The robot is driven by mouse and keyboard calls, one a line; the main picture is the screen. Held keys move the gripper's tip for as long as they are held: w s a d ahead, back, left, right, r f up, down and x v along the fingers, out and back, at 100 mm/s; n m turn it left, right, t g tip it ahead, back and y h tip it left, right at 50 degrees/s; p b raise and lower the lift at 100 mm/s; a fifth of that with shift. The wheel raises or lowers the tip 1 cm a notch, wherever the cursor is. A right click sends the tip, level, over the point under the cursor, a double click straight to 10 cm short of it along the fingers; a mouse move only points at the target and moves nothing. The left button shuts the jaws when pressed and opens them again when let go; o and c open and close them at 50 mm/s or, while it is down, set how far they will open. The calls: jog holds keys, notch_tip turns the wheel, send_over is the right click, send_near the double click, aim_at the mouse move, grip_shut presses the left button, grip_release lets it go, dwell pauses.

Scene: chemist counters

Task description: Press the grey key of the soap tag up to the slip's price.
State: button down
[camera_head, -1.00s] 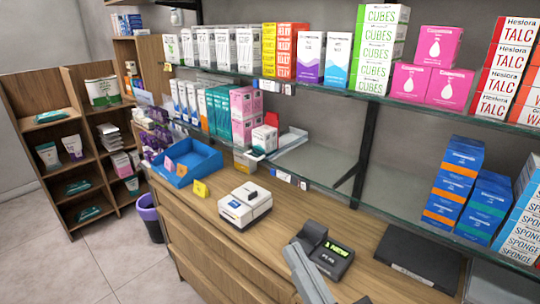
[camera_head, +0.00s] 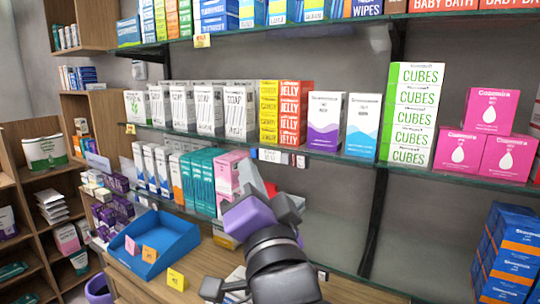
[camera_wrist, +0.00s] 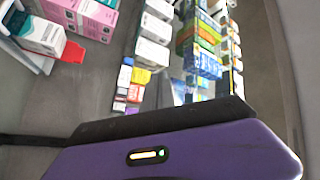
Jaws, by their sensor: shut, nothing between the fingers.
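White soap boxes (camera_head: 203,108) stand in a row on the middle glass shelf. A white price tag (camera_head: 270,156) with small grey and dark red keys (camera_head: 292,160) is on that shelf's edge, right of the soap, below the jelly boxes; its figures are too small to read. A small yellow slip (camera_head: 130,129) hangs at the shelf's left end; its writing is unreadable. My gripper (camera_head: 250,174) is shut and empty, raised just below and left of the white tag. I cannot tell if it touches anything. My purple gripper body (camera_wrist: 165,155) fills the bottom of the wrist view.
A blue tray (camera_head: 170,232) with small pink and orange cards stands on the counter, near a yellow card (camera_head: 176,279). Teal and pink boxes stand on the lower shelf behind my gripper. A dark shelf upright (camera_head: 378,190) stands to the right.

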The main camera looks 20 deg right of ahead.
aim_at(285, 159)
jog(key=shift+w+d+f+m+g+h, duration=0.2)
jog(key=shift+f+m+g, duration=0.1)
jog(key=shift+f+m, duration=0.2)
jog(key=shift+w+d+f+m+g+h, duration=0.1)
jog(key=shift+w+d+f+m+g, duration=0.1)
jog(key=shift+f+m+g, duration=0.25)
jog(key=shift+f, duration=0.1)
jog(key=w+d+p, duration=0.3)
jog(key=w+d, duration=0.2)
jog(key=d, duration=0.2)
jog(key=shift+w+d, duration=0.1)
dwell(1.8)
jog(key=shift+w+d, duration=0.2)
jog(key=shift+d, duration=0.05)
